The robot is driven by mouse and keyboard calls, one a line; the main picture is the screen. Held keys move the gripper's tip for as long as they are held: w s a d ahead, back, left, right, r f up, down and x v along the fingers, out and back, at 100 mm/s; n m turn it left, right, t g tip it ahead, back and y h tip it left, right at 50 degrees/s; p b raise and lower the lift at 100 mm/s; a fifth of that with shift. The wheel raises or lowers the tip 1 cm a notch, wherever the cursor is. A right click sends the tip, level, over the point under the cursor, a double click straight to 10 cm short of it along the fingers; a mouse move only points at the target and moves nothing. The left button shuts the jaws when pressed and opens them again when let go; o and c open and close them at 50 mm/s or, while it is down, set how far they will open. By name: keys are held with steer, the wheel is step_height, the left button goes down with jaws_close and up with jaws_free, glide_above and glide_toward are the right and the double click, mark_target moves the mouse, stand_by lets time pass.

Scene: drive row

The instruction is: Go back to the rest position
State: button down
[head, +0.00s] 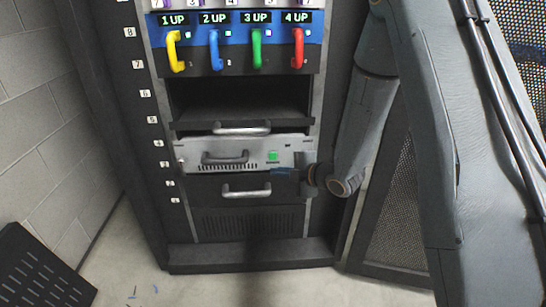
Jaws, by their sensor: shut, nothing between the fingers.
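My arm comes down the right side of the view and bends toward the lower part of a dark rack (157,215). My gripper (305,178) is at its end, close to the right end of a grey drive unit (190,157). The gripper is shut and empty. It is small and dark here, so whether it touches the unit cannot be told. The grey unit has a handle (225,158) and a green light (272,155), and appears to stick out from the rack face.
Above are an empty bay (240,98) and drives with yellow (174,52), blue (215,50), green (257,50) and red (298,48) handles. A lower drawer has a handle (246,191). A black perforated panel (40,265) lies lower left. The floor (200,288) in front is mostly clear.

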stand_by(0.6)
steer(key=s+d+r+m+g+h, duration=0.2)
steer(key=s+r+m+g+h, duration=0.1)
steer(key=s+r+m+h, duration=0.5)
steer(key=s+r+m+g, duration=0.2)
steer(key=s+m, duration=0.1)
steer(key=s, duration=0.6)
steer(key=s+a+r+m+g, duration=0.1)
steer(key=s+r+m+g, duration=0.25)
steer(key=s, duration=0.65)
steer(key=s+r+m+g, duration=0.2)
steer(key=s+m, duration=0.2)
steer(key=s, duration=0.5)
steer(key=d+r+m+p, duration=0.3)
steer(key=d+r+p, duration=0.8)
steer(key=p, duration=1.1)
step_height(320, 180, up, 3)
steer(key=shift+s+d+f+m, duration=0.1)
steer(key=shift+s+d+m, duration=0.25)
steer(key=shift+t, duration=0.25)
